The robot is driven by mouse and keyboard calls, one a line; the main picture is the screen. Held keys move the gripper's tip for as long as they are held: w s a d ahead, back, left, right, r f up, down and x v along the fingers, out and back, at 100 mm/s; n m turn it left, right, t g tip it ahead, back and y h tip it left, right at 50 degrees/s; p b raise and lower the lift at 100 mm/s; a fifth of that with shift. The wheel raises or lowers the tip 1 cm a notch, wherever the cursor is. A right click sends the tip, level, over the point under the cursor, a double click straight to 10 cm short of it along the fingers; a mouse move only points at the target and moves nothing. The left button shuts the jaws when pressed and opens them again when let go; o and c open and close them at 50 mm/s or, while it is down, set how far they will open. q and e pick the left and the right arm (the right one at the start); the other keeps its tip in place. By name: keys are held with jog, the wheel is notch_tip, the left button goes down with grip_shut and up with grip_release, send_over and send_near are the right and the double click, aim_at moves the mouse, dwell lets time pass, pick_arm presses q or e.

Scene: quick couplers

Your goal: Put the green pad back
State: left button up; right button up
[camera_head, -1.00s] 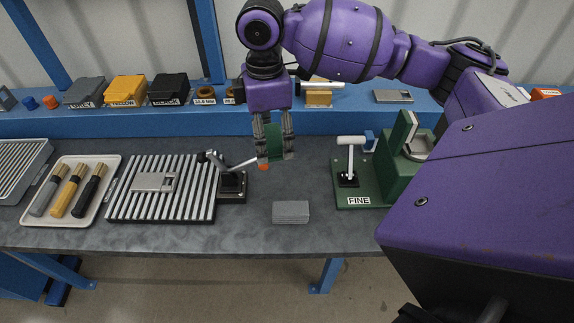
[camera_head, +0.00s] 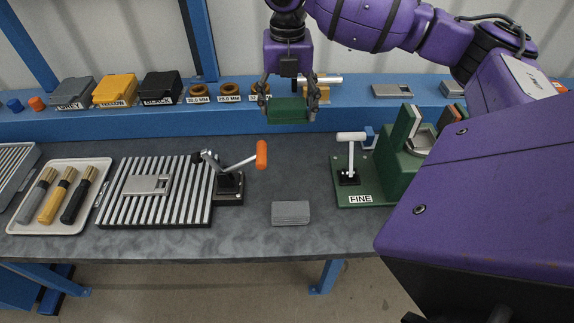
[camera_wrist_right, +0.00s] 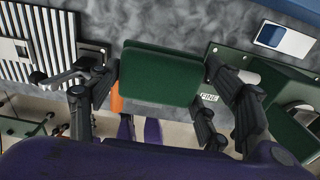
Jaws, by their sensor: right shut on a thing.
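My right gripper (camera_head: 288,100) is shut on the green pad (camera_head: 287,112), a dark green block, and holds it in the air in front of the blue shelf. In the right wrist view the green pad (camera_wrist_right: 160,75) sits between the two fingers of my right gripper (camera_wrist_right: 162,92). Grey, yellow and black pads stand at the left of the shelf, beside labels; the black pad (camera_head: 160,86) is the nearest of these to the gripper. My left gripper is not in view.
A ribbed plate (camera_head: 118,208) holds a metal part (camera_head: 147,186), beside a clamp with an orange handle (camera_head: 262,155). A green fixture (camera_head: 370,197) marked FINE stands right. Rings (camera_head: 229,92) sit on the shelf.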

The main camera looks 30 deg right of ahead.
aim_at(288, 166)
notch_tip(288, 166, down, 18)
jog(key=shift+r, duration=0.2)
dwell(0.4)
jog(key=shift+f, duration=0.25)
jog(key=o, duration=1.2)
notch_tip(288, 166, up, 16)
jog(key=shift+f, duration=0.15)
